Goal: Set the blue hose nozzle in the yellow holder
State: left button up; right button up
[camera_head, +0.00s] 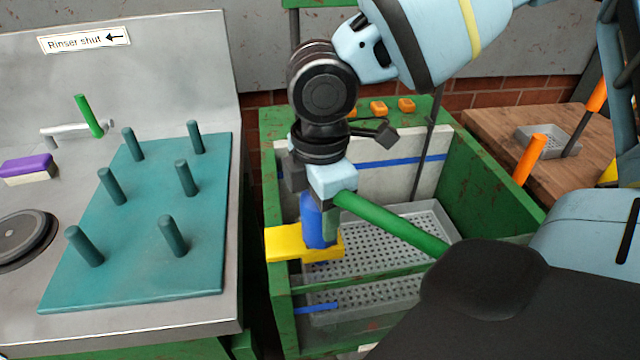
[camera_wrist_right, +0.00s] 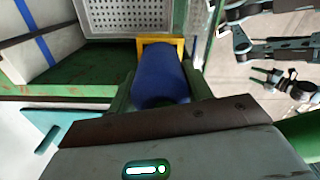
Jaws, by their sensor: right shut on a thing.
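The blue hose nozzle (camera_head: 312,222) is upright in my right gripper (camera_head: 327,222), whose fingers are shut on its sides. It also fills the middle of the right wrist view (camera_wrist_right: 160,72), between the two green fingers (camera_wrist_right: 160,90). The yellow holder (camera_head: 284,242) juts from the left wall of the green bin. The nozzle's lower end is at the holder, with yellow showing to both sides; I cannot tell whether it is seated. In the wrist view the yellow holder (camera_wrist_right: 174,42) frames the nozzle's far end. My left gripper does not show.
The green bin (camera_head: 480,180) holds grey perforated trays (camera_head: 385,240). A green bar (camera_head: 395,225) slants right from beside my gripper. At left, a teal peg board (camera_head: 135,240) lies on the metal counter (camera_head: 60,285). Orange-handled tools (camera_head: 535,155) are on the wooden table at right.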

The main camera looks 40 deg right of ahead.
jog(key=o, duration=0.7)
jog(key=shift+o, duration=1.1)
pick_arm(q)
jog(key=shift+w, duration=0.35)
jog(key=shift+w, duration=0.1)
pick_arm(e)
notch_tip(320, 180, up, 7)
jog(key=shift+f+p, duration=0.2)
jog(key=shift+p, duration=0.45)
jog(key=shift+r, duration=0.55)
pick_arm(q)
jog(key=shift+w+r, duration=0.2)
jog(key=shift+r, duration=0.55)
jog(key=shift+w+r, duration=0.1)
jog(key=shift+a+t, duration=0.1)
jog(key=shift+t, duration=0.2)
pick_arm(e)
jog(key=shift+s, duration=0.1)
